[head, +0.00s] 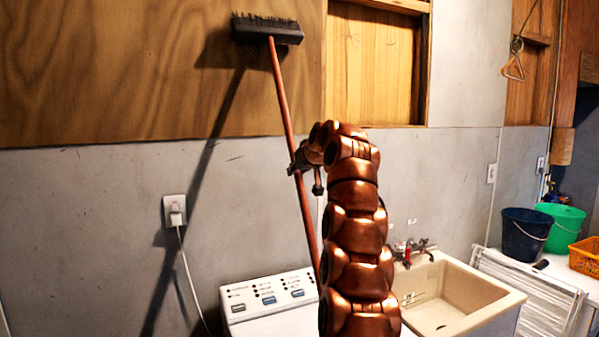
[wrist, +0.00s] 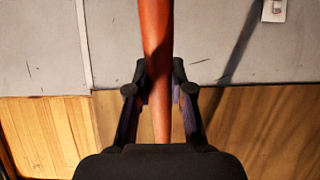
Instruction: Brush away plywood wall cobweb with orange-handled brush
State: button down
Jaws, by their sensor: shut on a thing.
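The orange-handled brush has a long orange handle (head: 283,105) and a black head (head: 266,33) with bristles facing up. The head is high, in front of the plywood wall (head: 110,70), and casts a shadow on it. I cannot tell whether the bristles touch the plywood. My gripper (head: 303,167) is shut around the handle, well below the head. In the wrist view the handle (wrist: 156,35) runs between the two black fingers of my gripper (wrist: 159,90). I cannot make out a cobweb in either view.
A white washing machine (head: 268,303) stands below the brush. A beige sink (head: 465,293) is to its right. A dark blue bucket (head: 524,235), a green bucket (head: 562,228) and an orange basket (head: 586,258) are at the far right. A plugged-in outlet (head: 174,211) is on the grey wall.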

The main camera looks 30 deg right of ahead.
aim_at(299, 185)
jog(key=shift+a+r, duration=0.1)
jog(key=shift+a, duration=0.3)
jog(key=shift+s+b, duration=0.35)
jog(key=shift+b, duration=0.25)
jog(key=shift+s, duration=0.45)
notch_tip(299, 185, down, 5)
jog(key=b, duration=0.5)
